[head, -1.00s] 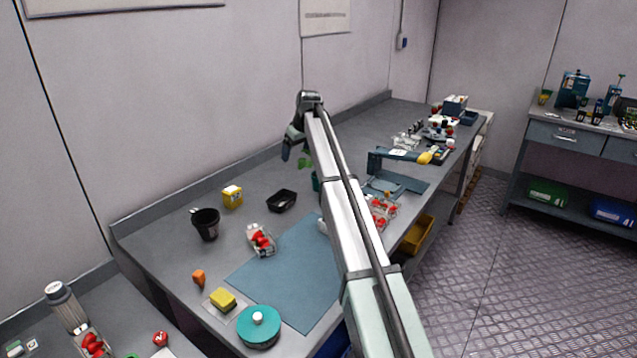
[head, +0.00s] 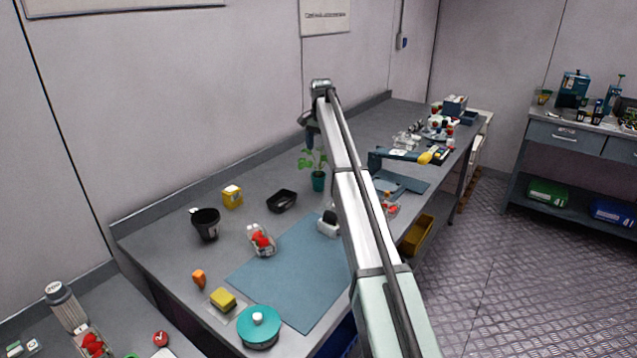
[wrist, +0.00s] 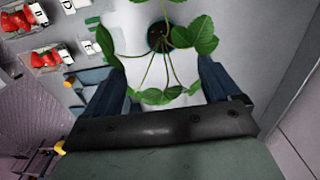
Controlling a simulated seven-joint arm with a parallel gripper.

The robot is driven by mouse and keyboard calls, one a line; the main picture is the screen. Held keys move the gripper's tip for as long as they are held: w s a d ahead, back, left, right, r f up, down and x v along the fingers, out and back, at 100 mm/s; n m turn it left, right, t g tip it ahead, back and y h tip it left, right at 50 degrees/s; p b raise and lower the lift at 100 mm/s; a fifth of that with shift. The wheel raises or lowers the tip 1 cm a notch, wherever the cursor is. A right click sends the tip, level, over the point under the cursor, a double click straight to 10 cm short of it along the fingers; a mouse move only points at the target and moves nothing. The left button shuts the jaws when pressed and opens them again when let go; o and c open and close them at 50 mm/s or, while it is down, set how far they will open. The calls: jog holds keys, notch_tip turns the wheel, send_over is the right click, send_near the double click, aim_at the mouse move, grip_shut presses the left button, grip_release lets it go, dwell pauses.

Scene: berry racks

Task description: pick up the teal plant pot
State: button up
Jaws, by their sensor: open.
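The teal plant pot (head: 318,182) stands upright on the grey bench, with a green leafy plant (head: 308,160) rising from it. My gripper (head: 310,143) is above the plant, pointing down, apart from the pot. In the wrist view my gripper's two blue fingers (wrist: 160,68) are spread open with nothing clamped. The plant's leaves (wrist: 193,38) and stems spread between and beyond them, around a dark round patch of soil. The pot's wall is hard to make out in that view.
A blue mat (head: 290,275) lies in front.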

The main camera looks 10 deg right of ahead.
aim_at(319, 174)
notch_tip(319, 174, down, 9)
jog(key=m, duration=0.2)
jog(key=shift+s+r+m, duration=0.1)
jog(key=shift+r+m, duration=0.1)
jog(key=shift+m, duration=0.1)
jog(key=shift+a+f, duration=0.2)
jog(key=shift+f, duration=1.1)
jog(key=shift+a+f, duration=0.2)
jog(key=shift+f, duration=1.1)
jog(key=shift+c, duration=0.3)
jog(key=c, duration=1.1)
jog(key=shift+r, duration=0.1)
